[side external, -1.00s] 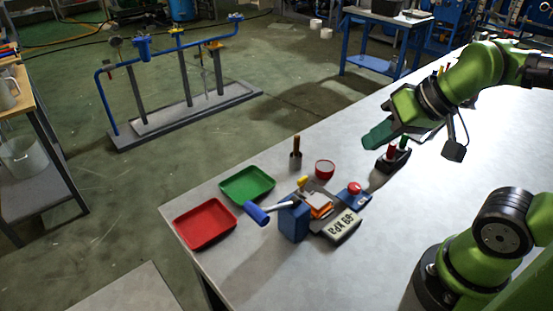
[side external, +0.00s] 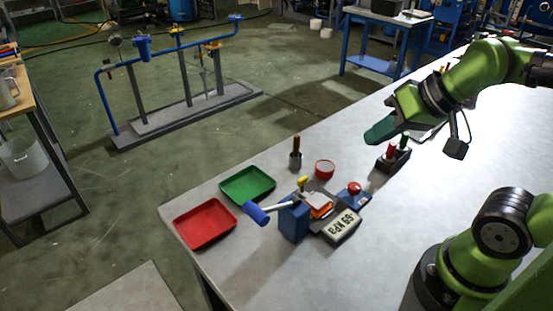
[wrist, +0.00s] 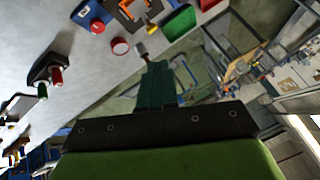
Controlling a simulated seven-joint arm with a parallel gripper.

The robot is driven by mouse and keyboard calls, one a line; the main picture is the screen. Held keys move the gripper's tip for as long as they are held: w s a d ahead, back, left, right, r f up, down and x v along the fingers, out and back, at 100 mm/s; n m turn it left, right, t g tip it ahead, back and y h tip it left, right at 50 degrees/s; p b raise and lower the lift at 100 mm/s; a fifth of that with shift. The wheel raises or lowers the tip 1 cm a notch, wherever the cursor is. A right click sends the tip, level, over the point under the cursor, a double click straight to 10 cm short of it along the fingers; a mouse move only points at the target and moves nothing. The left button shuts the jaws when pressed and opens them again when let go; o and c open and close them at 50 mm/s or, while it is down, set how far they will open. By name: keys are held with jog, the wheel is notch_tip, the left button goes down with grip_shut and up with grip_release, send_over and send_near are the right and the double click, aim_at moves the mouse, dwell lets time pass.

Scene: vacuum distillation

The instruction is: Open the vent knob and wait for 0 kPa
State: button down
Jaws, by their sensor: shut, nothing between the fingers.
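The display box (side external: 342,226) sits on the table, its number turned at an angle and followed by kPa letters; I cannot read the digits surely. Beside it are a red knob (side external: 354,187) on a blue base, a small yellow knob (side external: 302,181), and a blue-handled lever (side external: 257,213) at a blue block (side external: 293,222). I cannot tell which is the vent knob. My gripper (side external: 374,134) is shut and empty, held above the table to the upper right of these parts, touching none. Its teal fingers show in the wrist view (wrist: 157,75).
A green tray (side external: 230,196) and a red tray (side external: 183,235) lie at the table's left corner. The front table is clear.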

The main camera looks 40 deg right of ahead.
jog(key=c, duration=1.7)
grip_release()
jog(key=o, duration=0.5)
jog(key=shift+w+a+f+g+y, duration=0.3)
jog(key=shift+w+a+f+g, duration=0.1)
jog(key=shift+w+f+g, duration=0.25)
jog(key=o, duration=0.5)
jog(key=w+f+m+g, duration=0.1)
jog(key=w+d+f+m+g, duration=0.1)
jog(key=shift+w+d+m, duration=0.3)
jog(key=shift+w+m, duration=0.05)
jog(key=shift+m, duration=0.05)
jog(key=shift+c, duration=0.2)
jog(key=m+g+h, duration=0.3)
jog(key=m+g, duration=0.1)
jog(key=m, duration=1)
send_over(355, 186)
notch_tip(355, 186, down, 3)
jog(key=shift+n, duration=0.3)
notch_tip(355, 186, down, 16)
jog(key=shift+r, duration=0.25)
jog(key=shift+c, duration=0.4)
jog(key=c, duration=1)
